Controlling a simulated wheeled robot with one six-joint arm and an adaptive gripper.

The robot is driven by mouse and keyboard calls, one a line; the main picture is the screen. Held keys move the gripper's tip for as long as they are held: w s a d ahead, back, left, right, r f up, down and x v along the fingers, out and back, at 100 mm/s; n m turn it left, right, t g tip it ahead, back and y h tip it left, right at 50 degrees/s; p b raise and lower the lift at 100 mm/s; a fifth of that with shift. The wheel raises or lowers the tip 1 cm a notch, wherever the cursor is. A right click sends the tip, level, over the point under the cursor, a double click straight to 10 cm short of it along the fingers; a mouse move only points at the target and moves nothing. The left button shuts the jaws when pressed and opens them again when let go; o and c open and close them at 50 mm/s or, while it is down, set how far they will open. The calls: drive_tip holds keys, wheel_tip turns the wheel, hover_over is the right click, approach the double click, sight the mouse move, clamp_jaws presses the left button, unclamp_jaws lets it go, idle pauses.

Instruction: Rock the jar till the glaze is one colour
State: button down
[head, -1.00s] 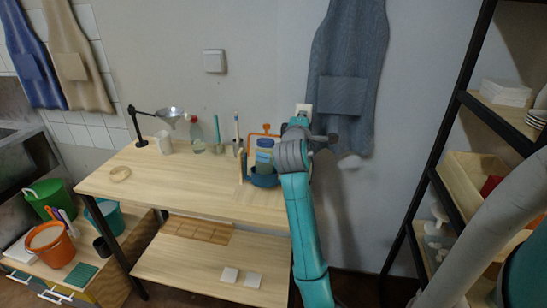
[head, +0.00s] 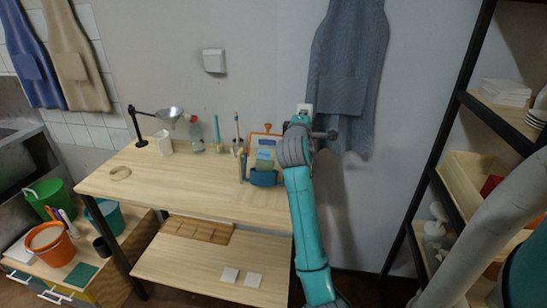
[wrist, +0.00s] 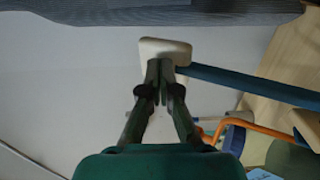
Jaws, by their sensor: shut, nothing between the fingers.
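The jar (head: 262,165) sits tilted in a blue cradle (head: 264,179) at the right end of the worktable. It shows bluish and greenish parts; I cannot tell if its glaze is one colour. In the wrist view a blue bar (wrist: 250,85) runs in from the right and ends in a cream pad (wrist: 165,47). My gripper (wrist: 160,68) is shut and empty, its tips over the pad's lower edge; I cannot tell if they touch. A rounded green surface (wrist: 292,160), perhaps the jar, is at lower right. In the head view my arm hides the gripper.
An orange frame (wrist: 245,124) is close to my gripper's right. On the worktable (head: 190,187) stand a lamp (head: 168,114), a white cup (head: 163,141), a bottle (head: 196,136) and upright tools (head: 237,135). A grey apron (head: 345,70) hangs behind my arm. A shelf rack (head: 450,170) stands right.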

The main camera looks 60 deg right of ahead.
drive_tip(key=shift+w+d+f, duration=0.3)
drive_tip(key=shift+d+f, duration=0.15)
drive_tip(key=shift+d, duration=0.3)
drive_tip(key=r+v, duration=0.2)
drive_tip(key=v, duration=0.7)
drive_tip(key=shift+a, duration=0.2)
drive_tip(key=shift+r, duration=0.1)
